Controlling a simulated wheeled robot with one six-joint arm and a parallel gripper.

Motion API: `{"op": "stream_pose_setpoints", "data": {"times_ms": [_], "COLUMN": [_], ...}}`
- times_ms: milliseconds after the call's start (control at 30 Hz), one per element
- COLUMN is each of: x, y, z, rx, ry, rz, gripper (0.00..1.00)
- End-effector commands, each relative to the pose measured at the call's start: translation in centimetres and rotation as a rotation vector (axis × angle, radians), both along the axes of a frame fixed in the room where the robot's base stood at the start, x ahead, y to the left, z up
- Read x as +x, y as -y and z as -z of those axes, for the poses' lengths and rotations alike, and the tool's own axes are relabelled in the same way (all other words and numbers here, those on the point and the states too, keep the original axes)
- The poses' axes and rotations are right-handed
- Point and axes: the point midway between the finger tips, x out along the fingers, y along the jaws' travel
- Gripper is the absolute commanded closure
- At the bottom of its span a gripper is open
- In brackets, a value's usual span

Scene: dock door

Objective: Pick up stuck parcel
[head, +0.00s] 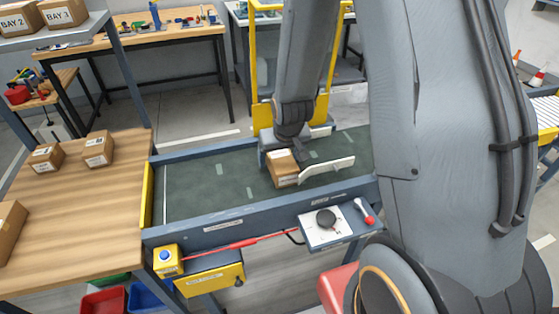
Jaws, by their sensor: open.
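A brown cardboard parcel (284,169) lies on the dark green conveyor belt (202,187), against a pale angled bar (327,171) on its right. My gripper (291,154) is directly over or at the parcel, at the lower end of my arm. Its jaws are open. The gripper hides the far upper part of the parcel, and I cannot tell whether the fingers touch it.
A control box (327,223) with a black knob is on the conveyor's near side. A blue button on a yellow box (168,260) stands at the near left corner. Several parcels sit on the wooden table (75,222) at left. The belt's left half is clear.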

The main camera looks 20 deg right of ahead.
Motion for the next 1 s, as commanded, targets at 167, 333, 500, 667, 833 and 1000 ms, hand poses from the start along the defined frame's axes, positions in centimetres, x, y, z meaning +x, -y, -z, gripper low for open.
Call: {"op": "stream_pose_setpoints", "data": {"times_ms": [167, 333, 500, 667, 833, 1000], "x": [0.0, 0.0, 0.0, 0.1, 0.1, -0.1], "y": [0.0, 0.0, 0.0, 0.0, 0.0, 0.0], "z": [0.0, 0.0, 0.0, -0.3, -2.0, -5.7], "rx": [0.000, 0.000, 0.000, 0.000, 0.000, 0.001], "ry": [0.000, 0.000, 0.001, 0.002, 0.005, 0.003], "rz": [0.000, 0.000, 0.000, 0.000, 0.000, 0.001], "gripper": [0.44, 0.72, 0.77, 0.77, 0.77, 0.77]}}
